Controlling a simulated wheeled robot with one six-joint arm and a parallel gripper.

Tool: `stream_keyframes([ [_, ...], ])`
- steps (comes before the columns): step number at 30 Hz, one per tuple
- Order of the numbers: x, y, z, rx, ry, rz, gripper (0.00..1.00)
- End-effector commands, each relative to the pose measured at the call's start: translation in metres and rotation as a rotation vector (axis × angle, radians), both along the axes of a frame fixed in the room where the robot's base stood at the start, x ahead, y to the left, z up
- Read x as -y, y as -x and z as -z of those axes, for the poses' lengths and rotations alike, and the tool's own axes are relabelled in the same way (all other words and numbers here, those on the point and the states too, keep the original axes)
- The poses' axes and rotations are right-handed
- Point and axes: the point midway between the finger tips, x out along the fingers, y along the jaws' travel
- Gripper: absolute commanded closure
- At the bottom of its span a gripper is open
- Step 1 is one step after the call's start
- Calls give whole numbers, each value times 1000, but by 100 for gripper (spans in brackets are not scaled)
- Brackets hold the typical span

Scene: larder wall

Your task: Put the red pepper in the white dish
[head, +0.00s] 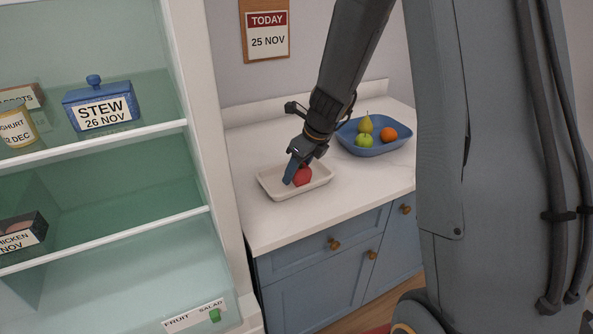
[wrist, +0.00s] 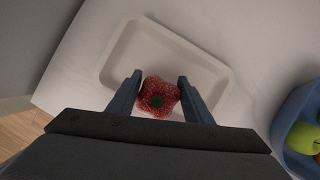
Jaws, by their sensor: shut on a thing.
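The red pepper (head: 303,176) is at my gripper (head: 296,172), over the white dish (head: 268,184) on the counter. In the wrist view the pepper (wrist: 158,96) shows its green stem end between the two fingers of my gripper (wrist: 160,90), which is shut on it. The white dish (wrist: 128,48) lies beneath and beyond it in that view. I cannot tell whether the pepper touches the dish floor. In the head view the fingers partly hide the pepper.
A blue bowl (head: 374,149) with a pear, a green apple and an orange stands right of the dish; its edge shows in the wrist view (wrist: 283,112). An open larder (head: 190,120) with labelled food stands at left. The counter front (head: 330,212) is clear.

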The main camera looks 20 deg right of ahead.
Motion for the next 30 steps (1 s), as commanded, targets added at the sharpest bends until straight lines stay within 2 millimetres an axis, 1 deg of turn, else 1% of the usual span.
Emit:
stream_keyframes([
  [5, 0, 0, 3, 0, 0, 0, 80],
  [6, 0, 0, 2, 0, 0, 0, 49],
  [9, 0, 0, 2, 0, 0, 0, 35],
  [17, 0, 0, 2, 0, 0, 0, 35],
  [20, 0, 0, -3, 1, 0, -1, 35],
  [23, 3, 3, -12, 2, 0, -1, 35],
  [26, 7, 8, -28, 4, 0, 1, 35],
  [30, 13, 16, -54, 5, 0, 0, 35],
])
